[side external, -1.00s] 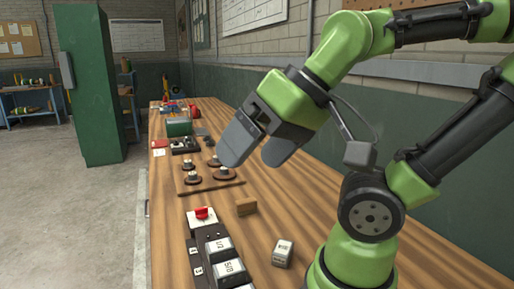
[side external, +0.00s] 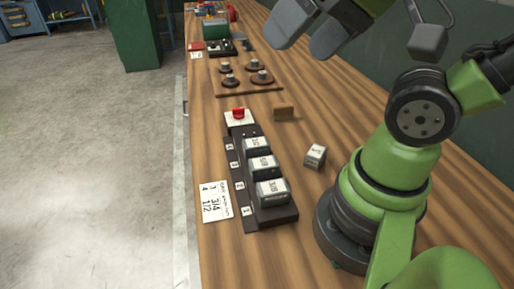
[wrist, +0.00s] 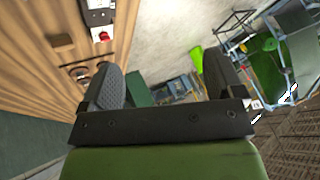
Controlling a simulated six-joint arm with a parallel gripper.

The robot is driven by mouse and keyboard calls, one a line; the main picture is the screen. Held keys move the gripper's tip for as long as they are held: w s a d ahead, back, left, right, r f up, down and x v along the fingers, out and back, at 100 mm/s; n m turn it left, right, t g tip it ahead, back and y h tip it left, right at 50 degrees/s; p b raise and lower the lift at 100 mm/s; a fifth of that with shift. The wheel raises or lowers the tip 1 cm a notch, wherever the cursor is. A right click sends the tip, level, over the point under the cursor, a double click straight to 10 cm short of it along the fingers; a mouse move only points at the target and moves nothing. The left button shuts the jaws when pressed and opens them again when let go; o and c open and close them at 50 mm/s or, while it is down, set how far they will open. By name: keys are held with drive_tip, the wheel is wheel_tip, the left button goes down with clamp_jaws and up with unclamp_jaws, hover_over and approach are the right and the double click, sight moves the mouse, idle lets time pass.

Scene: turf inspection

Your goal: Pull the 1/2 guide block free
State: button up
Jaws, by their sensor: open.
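The black guide rack (side external: 277,218) lies along the bench and holds a row of pale, dark-edged blocks. The block at the far end, which appears to read 1/2 (side external: 257,145), sits in the rack. Beside it are one marked 5/8 (side external: 263,164) and a nearest one that looks like 3/8 (side external: 271,190). A loose block (side external: 315,155) stands on the bench right of the rack, its marking unclear. My gripper (side external: 312,30) is open and empty, raised beyond the rack's far end and apart from every block. The wrist view shows its fingers (wrist: 162,85) spread.
A red knob (side external: 238,113) on a white plate is at the rack's far end. A small wooden block (side external: 284,113) lies right of it. A handwritten card (side external: 215,202) lies left of the rack.

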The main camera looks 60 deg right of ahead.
drive_tip(key=shift+w, duration=0.15)
drive_tip(key=c, duration=0.3)
drive_tip(key=n+g+h, duration=0.2)
drive_tip(key=n+g, duration=0.5)
drive_tip(key=n, duration=0.6)
hover_over(256, 142)
wheel_tip(256, 142, down, 19)
drive_tip(key=shift+r, duration=0.15)
wheel_tip(256, 142, down, 9)
drive_tip(key=c, duration=1)
